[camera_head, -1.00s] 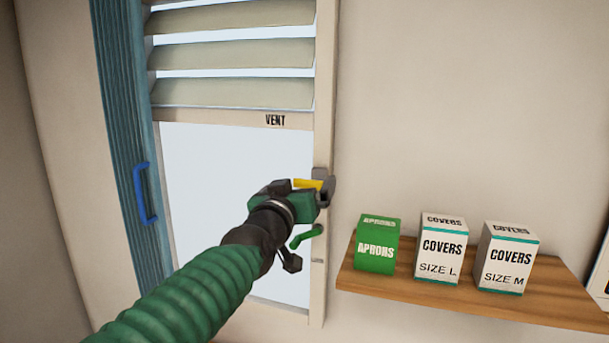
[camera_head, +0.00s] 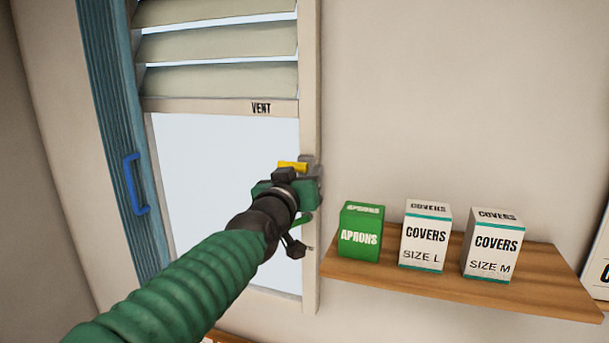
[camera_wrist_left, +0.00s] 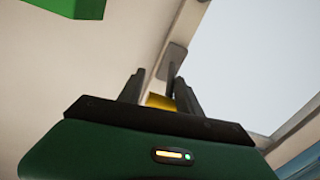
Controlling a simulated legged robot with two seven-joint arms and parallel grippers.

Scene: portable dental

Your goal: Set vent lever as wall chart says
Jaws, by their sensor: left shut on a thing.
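My right gripper is not in view. No readable wall chart shows.
A wooden shelf (camera_head: 440,279) right of the window holds a green "APRONS" box (camera_head: 360,236) and two white "COVERS" boxes, size L (camera_head: 424,240) and size M (camera_head: 492,247). A blue panel with a blue handle (camera_head: 134,184) stands left. The wall above the shelf is bare.

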